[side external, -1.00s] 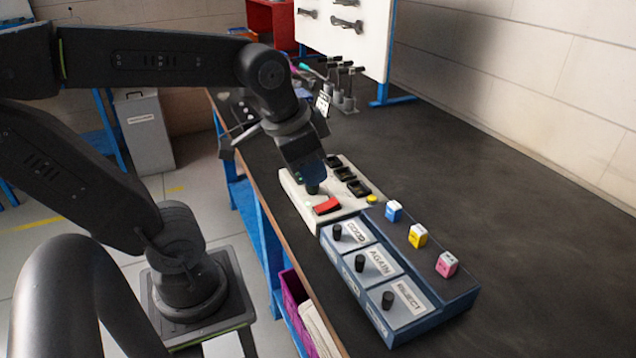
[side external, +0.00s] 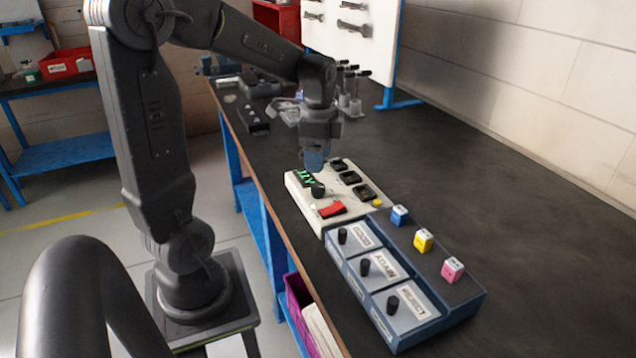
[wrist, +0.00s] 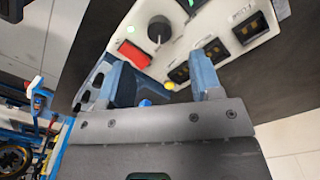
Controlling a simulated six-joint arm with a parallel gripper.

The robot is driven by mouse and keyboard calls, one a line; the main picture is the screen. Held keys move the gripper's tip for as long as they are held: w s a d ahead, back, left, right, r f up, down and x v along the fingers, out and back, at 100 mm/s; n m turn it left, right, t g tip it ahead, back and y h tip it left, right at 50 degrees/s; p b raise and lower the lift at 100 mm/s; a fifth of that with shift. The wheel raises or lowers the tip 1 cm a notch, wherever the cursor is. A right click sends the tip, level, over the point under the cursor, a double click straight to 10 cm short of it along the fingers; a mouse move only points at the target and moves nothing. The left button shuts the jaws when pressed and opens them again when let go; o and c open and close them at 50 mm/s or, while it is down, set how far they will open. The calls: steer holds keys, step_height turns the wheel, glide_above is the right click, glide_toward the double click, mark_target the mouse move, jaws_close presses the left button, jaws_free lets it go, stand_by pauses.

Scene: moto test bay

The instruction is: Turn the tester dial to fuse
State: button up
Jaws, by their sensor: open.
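The white tester (side external: 299,194) lies on the dark bench. Its black dial (side external: 318,190) also shows in the wrist view (wrist: 160,31); I cannot read the setting its pointer marks. A small screen (side external: 305,178) beside the dial shows green characters too small to read surely. A red rocker switch (side external: 332,209) is near the dial. My gripper (side external: 315,162) is above the tester, beyond the dial, apart from it. In the wrist view my gripper (wrist: 158,62) has its two fingers spread with nothing between them, and the dial is ahead of the fingertips.
Black sockets (side external: 350,177) and a yellow button (side external: 377,203) are on the tester. A blue sorting box (side external: 455,300) with knobs, labels and blue, yellow and pink cubes (side external: 423,240) adjoins it. Tools on stands (side external: 350,95) are farther back. The bench right of these is clear.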

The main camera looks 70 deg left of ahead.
mark_target(318, 185)
step_height(318, 185, down, 7)
steer(key=shift+f, duration=0.1)
steer(key=shift+c, duration=0.3)
steer(key=c, duration=0.9)
steer(key=shift+o, duration=0.2)
